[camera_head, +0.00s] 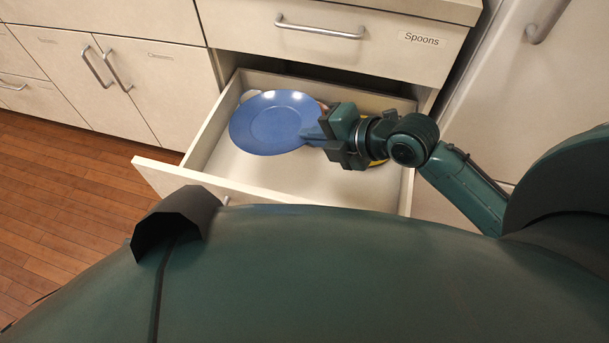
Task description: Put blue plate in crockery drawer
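The blue plate (270,118) is over the left part of the open drawer (240,181), below the drawer front labelled Spoons. My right gripper (318,132) reaches in from the right and its fingers meet the plate's right edge. The fingers look closed around that rim, though the gripper body hides part of it. I cannot tell whether the plate's underside touches anything in the drawer. My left gripper is not in view.
Something yellow (377,163) shows partly behind my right gripper in the drawer. A pale rim shows behind the plate's upper left edge. The closed Spoons drawer (340,48) is directly above. Closed cupboards (130,75) stand at left. The drawer's front floor is clear.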

